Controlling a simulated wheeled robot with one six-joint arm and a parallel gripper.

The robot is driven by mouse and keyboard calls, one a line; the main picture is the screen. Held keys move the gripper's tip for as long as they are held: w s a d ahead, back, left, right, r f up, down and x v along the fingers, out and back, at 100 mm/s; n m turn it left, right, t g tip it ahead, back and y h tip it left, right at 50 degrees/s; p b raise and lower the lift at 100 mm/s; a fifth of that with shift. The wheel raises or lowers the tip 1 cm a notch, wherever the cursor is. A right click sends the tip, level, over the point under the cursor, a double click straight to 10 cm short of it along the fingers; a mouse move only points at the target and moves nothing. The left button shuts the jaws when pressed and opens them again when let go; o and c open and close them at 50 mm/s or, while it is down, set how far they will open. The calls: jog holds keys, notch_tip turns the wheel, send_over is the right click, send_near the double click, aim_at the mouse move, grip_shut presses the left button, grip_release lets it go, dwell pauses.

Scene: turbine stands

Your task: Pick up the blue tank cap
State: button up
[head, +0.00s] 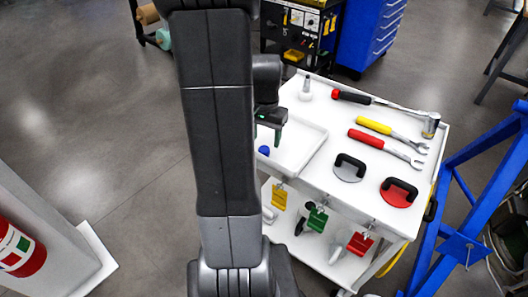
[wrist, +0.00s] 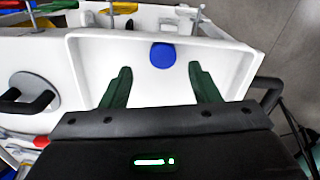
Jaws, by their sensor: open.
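The blue tank cap (wrist: 162,55) lies on the floor of a white tray (wrist: 85,70), close to its far wall in the wrist view. In the head view the cap (head: 264,150) shows as a small blue dome in the tray (head: 311,140) at the left end of the cart top. My gripper (wrist: 161,85) is open and empty. Its two dark green fingers point toward the cap, one on each side of its line, and the cap lies beyond the fingertips. In the head view my gripper (head: 273,128) hangs over the tray, and my arm hides part of the tray.
A blue frame (head: 440,225) stands at right.

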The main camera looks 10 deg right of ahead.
aim_at(264, 149)
jog(key=shift+a+f, duration=0.2)
jog(key=shift+f, duration=2.4)
grip_shut()
